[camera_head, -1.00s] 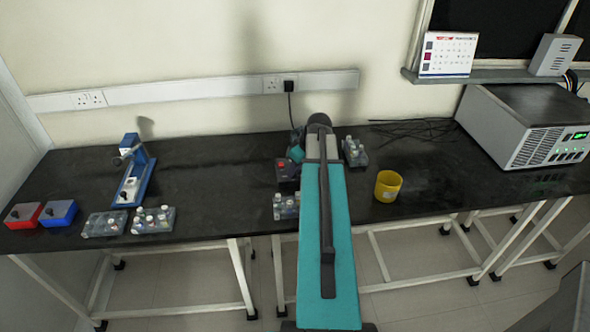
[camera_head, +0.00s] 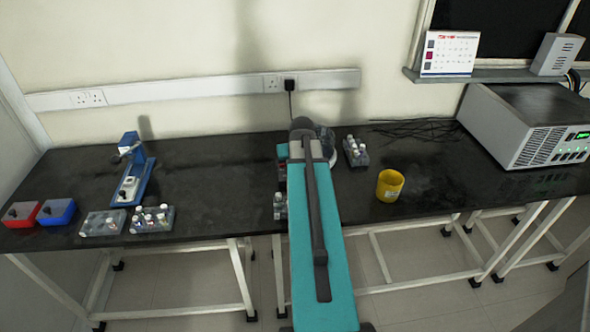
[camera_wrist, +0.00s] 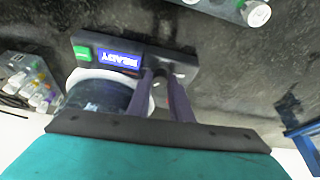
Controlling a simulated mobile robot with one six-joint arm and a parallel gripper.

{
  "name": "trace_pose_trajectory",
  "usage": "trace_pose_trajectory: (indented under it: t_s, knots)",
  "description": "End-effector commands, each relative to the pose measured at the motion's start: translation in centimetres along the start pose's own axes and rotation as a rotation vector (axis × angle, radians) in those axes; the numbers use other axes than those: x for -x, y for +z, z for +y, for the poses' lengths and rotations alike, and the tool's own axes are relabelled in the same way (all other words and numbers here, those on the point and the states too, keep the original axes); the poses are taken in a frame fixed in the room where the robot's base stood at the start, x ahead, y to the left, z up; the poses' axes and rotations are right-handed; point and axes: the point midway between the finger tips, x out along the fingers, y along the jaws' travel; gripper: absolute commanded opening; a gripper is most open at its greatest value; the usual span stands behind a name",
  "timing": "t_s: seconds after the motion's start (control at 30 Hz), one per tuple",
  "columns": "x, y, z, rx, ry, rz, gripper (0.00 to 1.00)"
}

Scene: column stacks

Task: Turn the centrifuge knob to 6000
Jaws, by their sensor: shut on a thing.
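The centrifuge is mostly hidden behind my arm in the head view, with part of its rounded grey body (camera_head: 327,142) showing at the right of the arm. In the wrist view its dark front panel (camera_wrist: 188,59) carries a green button (camera_wrist: 83,53) and a blue display (camera_wrist: 118,59) reading READY upside down. Its white-rimmed round bowl (camera_wrist: 75,78) is beside the panel. My gripper (camera_wrist: 162,75) has its two dark fingers at the panel beside the display, shut on the knob. The knob is largely hidden between the fingertips, and its setting cannot be read.
Tube racks stand close by, one right of the centrifuge (camera_head: 355,152) and one in front (camera_head: 280,206). A yellow cup (camera_head: 389,185) is to the right. A blue device (camera_head: 134,172), more racks and red and blue boxes (camera_head: 57,212) are at the left.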

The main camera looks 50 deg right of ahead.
Motion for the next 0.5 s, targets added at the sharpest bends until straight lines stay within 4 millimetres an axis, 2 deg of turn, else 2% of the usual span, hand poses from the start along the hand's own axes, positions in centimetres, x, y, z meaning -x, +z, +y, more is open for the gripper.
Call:
trace_pose_trajectory:
  t_s: [0.5]
  knots:
    - [-0.07, -0.07, -0.27, -0.344, 0.149, 0.0, 0.0]
